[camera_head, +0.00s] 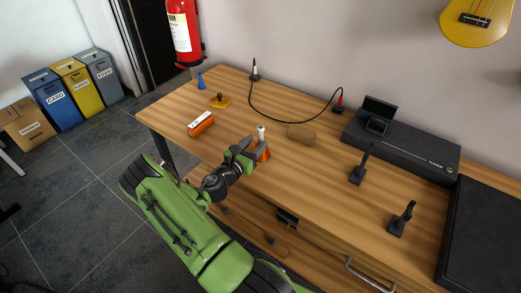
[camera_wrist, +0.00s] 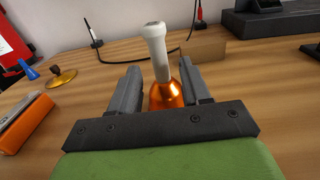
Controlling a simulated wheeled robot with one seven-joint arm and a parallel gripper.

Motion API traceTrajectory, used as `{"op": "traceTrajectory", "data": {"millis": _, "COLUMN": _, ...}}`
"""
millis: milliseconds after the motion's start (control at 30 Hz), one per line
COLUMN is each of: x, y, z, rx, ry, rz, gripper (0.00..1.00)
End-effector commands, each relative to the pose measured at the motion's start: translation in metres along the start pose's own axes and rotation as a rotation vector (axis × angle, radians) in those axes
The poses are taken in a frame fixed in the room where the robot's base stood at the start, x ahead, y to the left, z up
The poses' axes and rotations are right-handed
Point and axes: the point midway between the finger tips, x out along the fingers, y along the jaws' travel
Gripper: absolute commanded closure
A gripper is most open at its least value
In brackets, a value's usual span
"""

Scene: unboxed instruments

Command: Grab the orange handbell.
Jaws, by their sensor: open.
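The orange handbell (camera_head: 263,153) stands upright on the wooden table, with its white handle pointing up. It also shows in the wrist view (camera_wrist: 166,94), where its handle rises between my gripper's two fingers. My gripper (camera_head: 254,150) is open, with one finger on each side of the bell. In the wrist view my gripper (camera_wrist: 163,88) has a gap beside the handle, and the lower part of the bell is hidden behind the gripper's palm. I cannot tell whether a finger touches the bell's body.
An orange box (camera_head: 200,124) lies on the table to the left, near a yellow disc-shaped thing (camera_head: 220,100) and a blue cone (camera_head: 201,81). A brown block (camera_head: 301,134) lies behind the bell to the right. A black cable (camera_head: 285,119) loops at the back. Black stands (camera_head: 360,168) are further right.

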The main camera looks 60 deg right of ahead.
Motion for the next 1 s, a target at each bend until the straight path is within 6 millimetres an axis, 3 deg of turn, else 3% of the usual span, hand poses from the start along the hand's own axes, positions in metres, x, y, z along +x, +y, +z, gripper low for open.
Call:
{"op": "traceTrajectory", "data": {"millis": 100, "x": 0.025, "y": -0.001, "z": -0.003, "rx": 0.007, "ry": 0.0, "rz": -0.005, "gripper": 0.53}}
{"op": "traceTrajectory", "data": {"millis": 200, "x": 0.036, "y": 0.0, "z": -0.002, "rx": 0.004, "ry": 0.0, "rz": -0.002, "gripper": 0.53}}
{"op": "traceTrajectory", "data": {"millis": 433, "x": 0.039, "y": 0.0, "z": -0.001, "rx": 0.001, "ry": 0.001, "rz": -0.001, "gripper": 0.53}}
{"op": "traceTrajectory", "data": {"millis": 733, "x": 0.038, "y": 0.0, "z": -0.001, "rx": 0.002, "ry": 0.001, "rz": -0.001, "gripper": 0.99}}
{"op": "traceTrajectory", "data": {"millis": 1000, "x": 0.038, "y": 0.0, "z": 0.0, "rx": 0.002, "ry": 0.0, "rz": -0.001, "gripper": 1.0}}
